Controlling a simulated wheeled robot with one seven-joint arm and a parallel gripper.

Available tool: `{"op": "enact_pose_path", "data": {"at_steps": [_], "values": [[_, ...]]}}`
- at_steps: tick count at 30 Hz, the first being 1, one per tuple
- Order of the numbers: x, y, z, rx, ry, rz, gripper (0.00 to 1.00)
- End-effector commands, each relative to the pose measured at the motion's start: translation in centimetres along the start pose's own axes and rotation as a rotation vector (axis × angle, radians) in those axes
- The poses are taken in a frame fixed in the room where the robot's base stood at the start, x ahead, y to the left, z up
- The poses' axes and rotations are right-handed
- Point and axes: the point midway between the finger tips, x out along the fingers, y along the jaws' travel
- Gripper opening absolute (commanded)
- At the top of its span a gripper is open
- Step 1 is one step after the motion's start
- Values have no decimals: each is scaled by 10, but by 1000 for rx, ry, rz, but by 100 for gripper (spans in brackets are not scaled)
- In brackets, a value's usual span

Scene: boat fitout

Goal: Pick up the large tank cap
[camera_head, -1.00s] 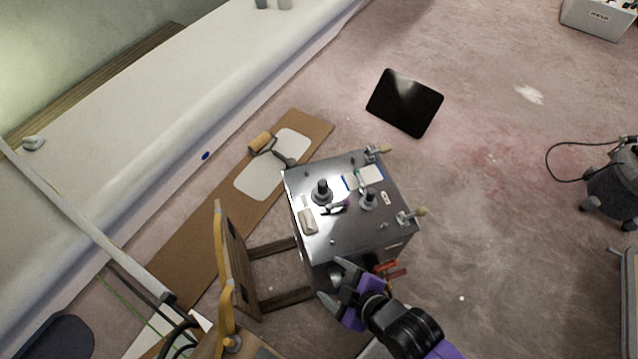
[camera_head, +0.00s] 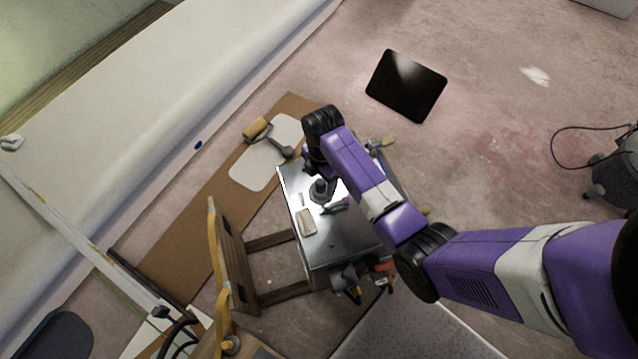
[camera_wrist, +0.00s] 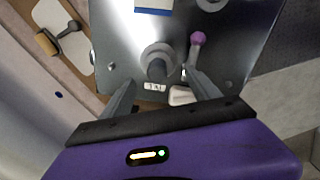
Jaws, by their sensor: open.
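The large tank cap (camera_head: 321,188) is a dark grey knob on a round flange, upright on the top of the metal box (camera_head: 335,240). In the wrist view the cap (camera_wrist: 157,62) lies ahead of my gripper (camera_wrist: 160,80), between the lines of its two spread fingers. The fingers are open and empty, and I see no contact with the cap. In the head view my wrist hangs over the box's far left corner and mostly hides the gripper. A second cap (camera_wrist: 211,4) is cut off at the wrist view's top edge; my arm hides it in the head view.
A purple-headed tool (camera_wrist: 197,42) and a pale block (camera_wrist: 182,95) lie close beside the cap. A small label (camera_wrist: 155,87) is in front of it. A blue-and-white card (camera_wrist: 153,6) lies beyond.

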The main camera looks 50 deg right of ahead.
Motion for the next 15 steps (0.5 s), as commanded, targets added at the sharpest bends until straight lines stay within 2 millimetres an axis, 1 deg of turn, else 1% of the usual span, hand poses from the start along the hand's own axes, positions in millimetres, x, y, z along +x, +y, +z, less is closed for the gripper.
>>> {"op": "enact_pose_path", "data": {"at_steps": [2, 5, 14, 15], "values": [[-2, 2, 5, -13, -2, -14, 71], [4, 1, 6, -18, -2, -21, 71], [34, 1, 4, -18, -2, -19, 71], [40, 0, 3, -18, -2, -21, 71]]}}
